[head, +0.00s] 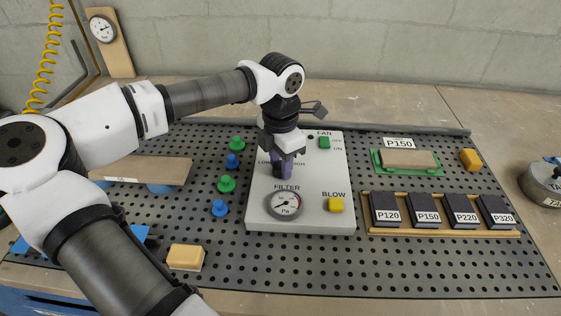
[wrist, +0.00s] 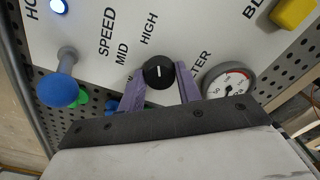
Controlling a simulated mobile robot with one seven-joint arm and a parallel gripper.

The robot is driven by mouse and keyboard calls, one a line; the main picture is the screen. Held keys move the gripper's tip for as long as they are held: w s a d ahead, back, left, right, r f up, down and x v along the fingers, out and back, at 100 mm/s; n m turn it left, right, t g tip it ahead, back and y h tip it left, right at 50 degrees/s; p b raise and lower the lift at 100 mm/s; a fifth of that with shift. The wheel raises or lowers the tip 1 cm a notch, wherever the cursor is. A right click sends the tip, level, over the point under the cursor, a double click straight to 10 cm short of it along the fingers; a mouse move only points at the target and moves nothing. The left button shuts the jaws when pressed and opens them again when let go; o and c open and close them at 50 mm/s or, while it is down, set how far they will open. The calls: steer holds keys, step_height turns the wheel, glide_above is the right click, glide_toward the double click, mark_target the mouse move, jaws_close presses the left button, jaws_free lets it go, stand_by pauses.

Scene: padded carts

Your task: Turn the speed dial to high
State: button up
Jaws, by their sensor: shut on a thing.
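The speed dial (wrist: 158,72) is a round black knob with a white pointer line on the panel (head: 300,224). In the wrist view, the line points up the picture, roughly toward the HIGH label (wrist: 149,28). The MID label (wrist: 122,52) is to its left, and the LOW label is mostly hidden by a finger. My gripper (head: 283,168) reaches down onto the panel; its purple fingers (wrist: 160,75) stand on both sides of the dial, shut on it. In the head view, my gripper hides the dial.
Beside the dial are a pressure gauge (head: 285,204), a yellow BLOW button (head: 336,205) and a green FAN switch (head: 324,142). Sanding blocks in a wooden tray (head: 440,234) lie to the right.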

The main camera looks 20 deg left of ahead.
mark_target(280, 166)
steer(key=o, duration=1)
steer(key=shift+c, duration=0.2)
step_height(280, 166, up, 14)
steer(key=shift+b, duration=0.35)
steer(key=shift+s+f, duration=0.1)
steer(key=shift+f, duration=0.05)
